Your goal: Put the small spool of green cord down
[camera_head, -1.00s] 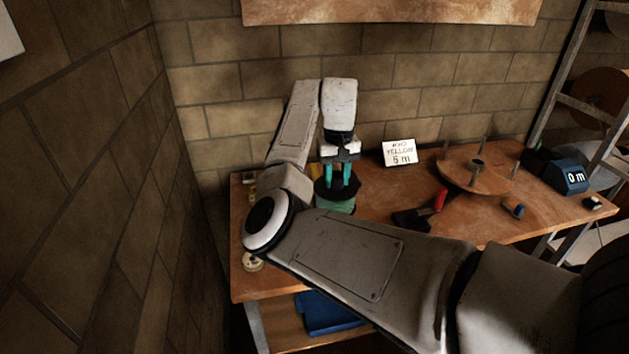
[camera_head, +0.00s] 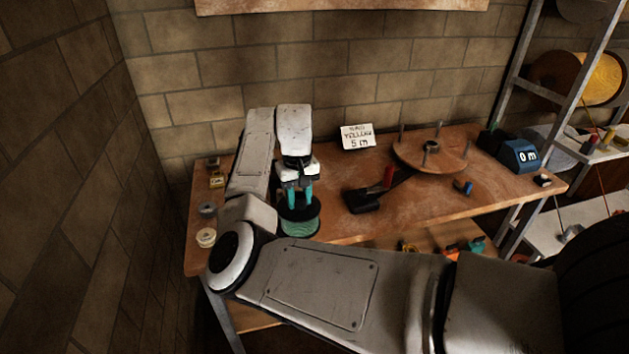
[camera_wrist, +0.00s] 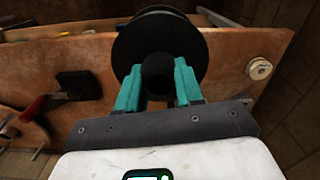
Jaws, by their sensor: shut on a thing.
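The small spool of green cord (camera_head: 299,226) has black flanges and green windings. It is upright by the front edge of the wooden bench (camera_head: 345,222), left of the middle. My gripper (camera_head: 298,203) points down from above with teal fingers shut on the spool's black hub. In the wrist view the fingers (camera_wrist: 158,85) clasp the hub from both sides, and the spool's black flange (camera_wrist: 187,42) spreads beyond them, partly past the bench edge. I cannot tell whether the spool touches the bench. My forearm passes just below it in the head view.
A red-handled tool (camera_head: 368,199) lies right of the spool. A round wooden pegged disc (camera_head: 430,150), a blue meter reading 0 m (camera_head: 520,156) and a sign reading yellow 5 m (camera_head: 357,137) stand further off. Small rolls (camera_head: 206,237) sit at the left. Bench beside the tool is clear.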

